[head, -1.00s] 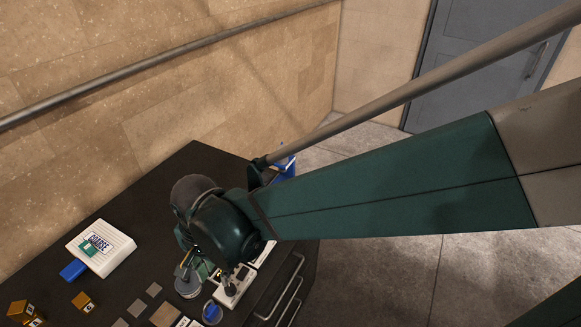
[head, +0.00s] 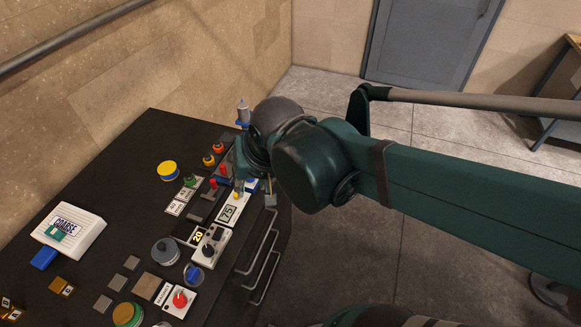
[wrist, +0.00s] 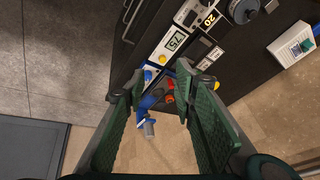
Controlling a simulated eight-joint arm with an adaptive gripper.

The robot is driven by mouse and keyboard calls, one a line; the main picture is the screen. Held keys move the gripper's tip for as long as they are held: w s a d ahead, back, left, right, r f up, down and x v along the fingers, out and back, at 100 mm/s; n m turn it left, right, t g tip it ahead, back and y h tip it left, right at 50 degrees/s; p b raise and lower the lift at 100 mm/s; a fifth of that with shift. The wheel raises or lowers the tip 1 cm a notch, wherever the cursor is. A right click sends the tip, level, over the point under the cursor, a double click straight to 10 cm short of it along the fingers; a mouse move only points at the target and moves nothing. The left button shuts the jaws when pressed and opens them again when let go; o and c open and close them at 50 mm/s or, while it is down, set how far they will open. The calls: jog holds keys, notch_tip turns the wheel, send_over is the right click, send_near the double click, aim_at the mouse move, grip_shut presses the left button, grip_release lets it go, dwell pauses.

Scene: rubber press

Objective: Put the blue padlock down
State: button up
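My gripper (head: 255,192) points down at the right edge of the dark worktop, beyond the white box with the "75" display. Its green fingers (wrist: 160,72) stand apart in the wrist view. A small blue piece (head: 251,185), which looks like the blue padlock, shows between the fingertips. A blue piece (wrist: 148,75) also shows near the left fingertip in the wrist view. Its shape is too small to be sure of, and I cannot tell whether it touches a finger. The fingers do not look closed on it.
A blue-and-grey upright fixture (head: 243,113) stands just beyond my gripper. Red levers (head: 223,171) and coloured knobs (head: 208,160) lie to its left. A "75" display box (head: 227,213) and a dial box (head: 208,248) are close by. Bare worktop (head: 110,190) lies further left.

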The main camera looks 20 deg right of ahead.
jog(key=s+d+r+n+t+h, duration=0.1)
jog(key=s+d+r+n+t, duration=0.1)
jog(key=d, duration=0.7)
jog(key=shift+s+d+r+n, duration=0.15)
jog(key=shift+s+r+n, duration=0.15)
jog(key=shift+r, duration=0.4)
